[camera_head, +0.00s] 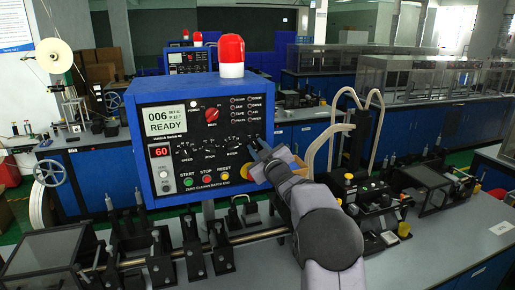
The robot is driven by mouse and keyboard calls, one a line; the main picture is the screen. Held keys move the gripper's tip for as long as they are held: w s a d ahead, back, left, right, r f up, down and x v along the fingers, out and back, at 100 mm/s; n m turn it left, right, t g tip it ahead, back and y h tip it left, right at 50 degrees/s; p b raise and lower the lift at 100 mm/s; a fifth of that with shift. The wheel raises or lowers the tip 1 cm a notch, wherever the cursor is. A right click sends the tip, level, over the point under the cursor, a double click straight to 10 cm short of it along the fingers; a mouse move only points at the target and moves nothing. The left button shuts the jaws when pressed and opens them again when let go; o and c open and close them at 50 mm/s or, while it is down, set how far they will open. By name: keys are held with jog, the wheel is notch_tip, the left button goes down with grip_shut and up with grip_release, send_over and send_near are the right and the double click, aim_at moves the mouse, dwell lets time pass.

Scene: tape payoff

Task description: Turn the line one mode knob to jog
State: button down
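The blue control box (135,130) stands on the bench at centre left, with a black panel facing me. A red round knob (211,115) sits in the upper middle of the panel; its small labels are unreadable. Black knobs (184,150) form a row below, over labels that look like speed, pitch and another word. Which knob is the mode knob I cannot read for certain. My gripper (258,147) is at the panel's lower right edge, right of the black knobs and apart from the red knob. Its two fingers look parted, with nothing seen between them.
A red beacon (231,50) tops the box. Green, red and yellow buttons (206,180) line the panel's bottom. A metal shaft with black clamps (190,245) runs in front. Pale hoses (335,130) and a black fixture (375,205) stand at right.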

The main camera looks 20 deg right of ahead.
jog(key=shift+m, duration=0.3)
jog(key=m+p, duration=0.2)
jog(key=m, duration=0.3)
jog(key=shift+r+m+p, duration=0.1)
jog(key=shift+m+p, duration=0.2)
jog(key=m+p, duration=0.2)
jog(key=m, duration=0.3)
jog(key=shift+m, duration=0.3)
dwell(0.3)
jog(key=c, duration=1.8)
grip_release()
jog(key=shift+c, duration=0.2)
jog(key=shift+s, duration=0.15)
jog(key=s+b, duration=0.4)
jog(key=s, duration=0.3)
